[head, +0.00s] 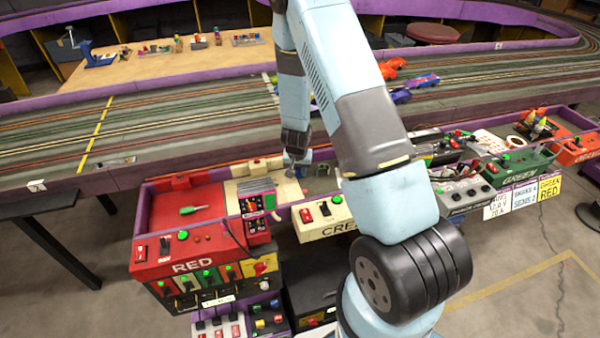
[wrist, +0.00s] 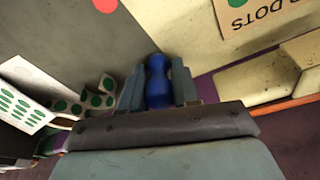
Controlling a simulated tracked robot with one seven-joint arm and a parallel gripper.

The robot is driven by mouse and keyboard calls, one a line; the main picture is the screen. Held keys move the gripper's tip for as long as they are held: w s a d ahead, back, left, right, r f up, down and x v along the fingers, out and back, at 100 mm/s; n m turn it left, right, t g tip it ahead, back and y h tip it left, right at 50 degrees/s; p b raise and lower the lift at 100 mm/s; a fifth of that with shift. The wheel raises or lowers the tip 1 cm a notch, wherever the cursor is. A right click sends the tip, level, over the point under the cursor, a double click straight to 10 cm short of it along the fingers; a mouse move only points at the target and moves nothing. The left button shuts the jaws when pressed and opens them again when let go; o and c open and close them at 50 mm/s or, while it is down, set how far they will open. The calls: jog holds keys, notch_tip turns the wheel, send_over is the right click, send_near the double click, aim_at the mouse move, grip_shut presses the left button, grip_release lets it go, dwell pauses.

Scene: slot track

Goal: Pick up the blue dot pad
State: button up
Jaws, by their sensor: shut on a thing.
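In the wrist view a solid blue piece (wrist: 158,82) with a rounded top and a narrower neck stands between the two fingers of my gripper (wrist: 157,72). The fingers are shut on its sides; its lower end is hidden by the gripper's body. I cannot tell from its shape whether it is the blue dot pad. In the head view my gripper (head: 294,170) points down over the cream part of the bench, and what it holds is too small to make out. White sheets with green dots (wrist: 15,103) lie to the left in the wrist view.
A cream panel with a "DOTS" label (wrist: 250,14) is close at upper right in the wrist view. The red station (head: 190,250) is left of my gripper, the green station (head: 515,165) to the right. The slot track (head: 190,122) runs behind.

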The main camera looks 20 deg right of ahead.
grip_shut()
